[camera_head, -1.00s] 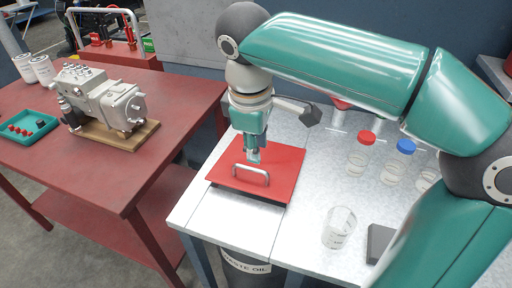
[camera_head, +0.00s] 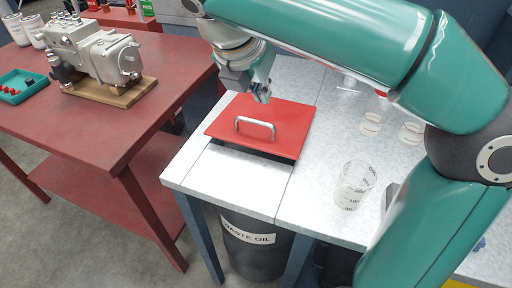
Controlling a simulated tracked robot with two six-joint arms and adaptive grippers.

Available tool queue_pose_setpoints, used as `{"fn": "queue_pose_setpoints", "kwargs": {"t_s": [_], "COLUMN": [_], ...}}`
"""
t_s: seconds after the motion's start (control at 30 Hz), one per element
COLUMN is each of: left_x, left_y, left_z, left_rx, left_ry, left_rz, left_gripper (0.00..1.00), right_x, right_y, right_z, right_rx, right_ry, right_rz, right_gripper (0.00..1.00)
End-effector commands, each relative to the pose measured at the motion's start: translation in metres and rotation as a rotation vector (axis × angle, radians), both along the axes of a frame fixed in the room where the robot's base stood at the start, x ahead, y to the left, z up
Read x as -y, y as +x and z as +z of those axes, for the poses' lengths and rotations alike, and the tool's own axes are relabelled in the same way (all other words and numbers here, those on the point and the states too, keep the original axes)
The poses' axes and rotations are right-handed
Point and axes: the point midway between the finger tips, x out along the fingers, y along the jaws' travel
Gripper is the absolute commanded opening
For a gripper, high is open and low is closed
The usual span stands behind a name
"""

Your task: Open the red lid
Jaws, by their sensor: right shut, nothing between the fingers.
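The red lid (camera_head: 283,120) is a flat square plate lying on the light grey metal bench. It has a silver bar handle (camera_head: 256,124) near its front edge. A dark gap shows under the lid's front edge. My right gripper (camera_head: 262,97) is shut and empty, just above the lid's back part, behind the handle and apart from it. Whether its fingertips touch the lid, I cannot tell. My left gripper is not in view.
A glass beaker (camera_head: 355,185) stands on the bench right of the lid, with smaller jars (camera_head: 372,123) behind it. A waste oil bin (camera_head: 254,240) stands below the bench. A red table (camera_head: 110,120) at left holds a metal pump (camera_head: 95,55) and a teal tray (camera_head: 20,86).

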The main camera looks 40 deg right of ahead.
Motion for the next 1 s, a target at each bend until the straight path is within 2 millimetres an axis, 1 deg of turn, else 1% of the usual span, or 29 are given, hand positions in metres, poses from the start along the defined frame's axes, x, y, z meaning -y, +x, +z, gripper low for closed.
{"fn": "queue_pose_setpoints", "kwargs": {"t_s": [0.03,0.1,0.23,0.37,0.47,0.57,0.8,1.0], "left_x": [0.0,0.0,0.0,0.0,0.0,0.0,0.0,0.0], "left_y": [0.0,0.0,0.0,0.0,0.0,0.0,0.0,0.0], "left_z": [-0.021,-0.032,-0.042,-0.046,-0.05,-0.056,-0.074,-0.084], "left_rx": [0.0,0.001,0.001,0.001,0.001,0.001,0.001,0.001], "left_ry": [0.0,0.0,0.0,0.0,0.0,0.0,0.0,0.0], "left_rz": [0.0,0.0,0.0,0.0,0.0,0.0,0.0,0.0], "left_gripper": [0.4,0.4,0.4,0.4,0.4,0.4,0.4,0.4], "right_x": [-0.007,-0.015,-0.026,-0.029,-0.026,-0.02,0.0,0.012], "right_y": [0.003,0.005,0.007,0.007,0.008,0.011,0.02,0.026], "right_z": [-0.017,-0.024,-0.033,-0.037,-0.043,-0.055,-0.092,-0.113], "right_rx": [0.013,0.024,0.032,0.035,0.036,0.034,0.033,0.035], "right_ry": [-0.007,-0.009,-0.01,-0.01,-0.01,-0.01,-0.009,-0.009], "right_rz": [0.02,0.042,0.073,0.084,0.083,0.08,0.079,0.08], "right_gripper": [0.0,0.0,0.0,0.0,0.0,0.0,0.0,0.0]}}
